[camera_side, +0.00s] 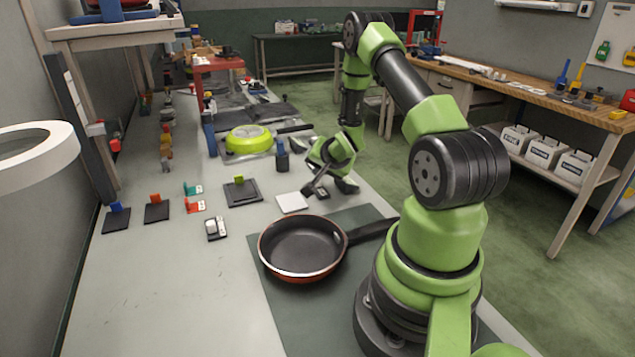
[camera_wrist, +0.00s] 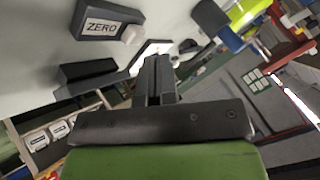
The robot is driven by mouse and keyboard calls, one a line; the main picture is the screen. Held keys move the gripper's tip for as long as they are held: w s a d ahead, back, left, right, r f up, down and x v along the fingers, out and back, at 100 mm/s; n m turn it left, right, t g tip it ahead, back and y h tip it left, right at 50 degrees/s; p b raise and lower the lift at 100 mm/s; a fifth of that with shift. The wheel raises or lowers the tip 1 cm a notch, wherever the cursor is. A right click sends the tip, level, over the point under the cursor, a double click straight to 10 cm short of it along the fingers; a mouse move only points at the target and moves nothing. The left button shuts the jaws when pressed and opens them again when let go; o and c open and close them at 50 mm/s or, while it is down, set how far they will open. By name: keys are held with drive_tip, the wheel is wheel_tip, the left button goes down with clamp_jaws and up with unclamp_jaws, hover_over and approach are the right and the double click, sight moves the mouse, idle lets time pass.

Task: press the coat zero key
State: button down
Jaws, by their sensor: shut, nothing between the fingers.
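In the wrist view, a dark box labelled ZERO (camera_wrist: 100,27) sits at the upper left, with a pale key (camera_wrist: 132,35) at its right end. My gripper (camera_wrist: 158,65) is in the middle of that view, fingers shut and empty. The fingertips are apart from the key in the picture, to its lower right. In the side view, my gripper (camera_side: 318,180) is low over the table beyond the pan. A small dark box (camera_side: 316,192) shows just below it, partly hidden; its label cannot be read there. Contact with the key cannot be seen.
A red-rimmed pan (camera_side: 300,247) lies on a dark green mat (camera_side: 290,310) in front. A white plate (camera_side: 292,203) lies left of my gripper. A dark blue cup (camera_side: 282,157) and a lime pan (camera_side: 249,139) stand behind. The front left table is clear.

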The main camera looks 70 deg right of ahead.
sight(320, 182)
drive_tip(key=shift+f, duration=0.1)
idle(0.3)
drive_tip(key=shift+f, duration=0.3)
drive_tip(key=shift+f, duration=0.5)
idle(0.6)
idle(0.4)
drive_tip(key=shift+r, duration=0.9)
drive_tip(key=shift+r, duration=2.55)
